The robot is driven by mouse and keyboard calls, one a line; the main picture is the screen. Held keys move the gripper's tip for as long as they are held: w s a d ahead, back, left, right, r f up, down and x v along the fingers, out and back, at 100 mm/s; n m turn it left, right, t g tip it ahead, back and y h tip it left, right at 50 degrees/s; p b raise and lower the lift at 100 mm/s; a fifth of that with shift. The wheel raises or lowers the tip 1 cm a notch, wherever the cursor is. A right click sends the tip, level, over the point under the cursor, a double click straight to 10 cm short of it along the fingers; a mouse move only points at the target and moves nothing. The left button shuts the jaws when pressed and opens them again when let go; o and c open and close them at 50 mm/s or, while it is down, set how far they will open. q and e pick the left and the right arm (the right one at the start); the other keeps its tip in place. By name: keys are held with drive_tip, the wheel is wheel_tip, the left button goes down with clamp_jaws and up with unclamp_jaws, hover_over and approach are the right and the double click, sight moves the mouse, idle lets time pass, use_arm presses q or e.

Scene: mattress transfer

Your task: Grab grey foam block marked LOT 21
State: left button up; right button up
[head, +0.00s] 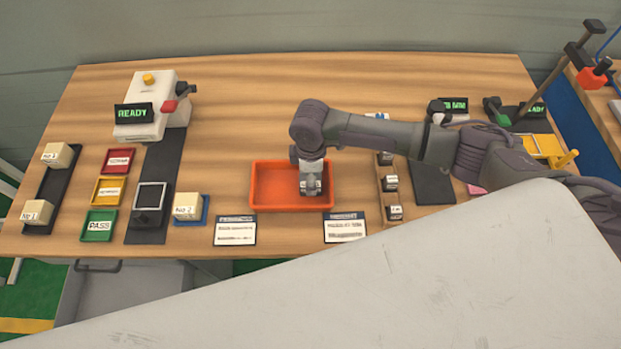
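Several small dark grey blocks with white labels stand in a row on a wooden rack (391,200), right of the orange tray. The nearest of them (394,213) has a label too small to read, so I cannot tell which is LOT 21. My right gripper (311,190) points down over the right half of the orange tray (262,188). Its fingertips are too small to show whether it is open or shut, or whether it holds anything. My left gripper is not in view.
Label cards (235,230) lie along the front edge. Cream blocks marked No 1 (37,212) and No 2 (187,206), coloured trays (99,226) and a white machine reading READY (151,107) are left. A pale surface fills the lower right. The back middle is clear.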

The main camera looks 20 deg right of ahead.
wheel_tip(320, 180, down, 2)
drive_tip(key=shift+f, duration=0.1)
drive_tip(key=c, duration=0.8)
